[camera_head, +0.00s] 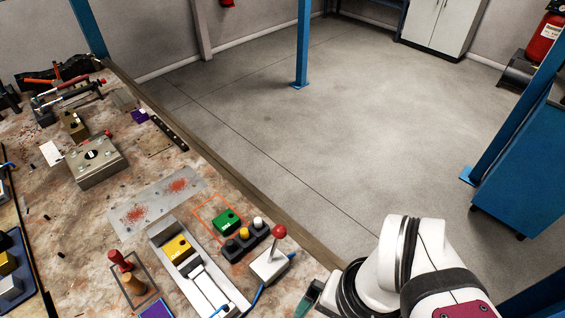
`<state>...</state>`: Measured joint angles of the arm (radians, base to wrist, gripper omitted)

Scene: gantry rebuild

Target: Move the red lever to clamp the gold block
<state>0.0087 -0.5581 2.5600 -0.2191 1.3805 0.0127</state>
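A lever with a red ball knob (279,231) stands on a pale box (268,265) at the bench's right edge. A gold-yellow block (179,248) with a dark hole sits in the upper part of a long silver vise-like fixture (162,227), left of the lever. A pale slider (205,290) lies in the fixture below the block. I cannot tell whether it touches the block. My white arm is at the bottom right, right of the lever and apart from it. I cannot make out my gripper's fingers.
A button box (246,241) and a green block (227,221) stand beside the fixture. Red and orange pegs (120,261) are left of it. A red-handled clamp (75,90) lies at the far left. A metal plate (150,203) with red specks is behind the fixture.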

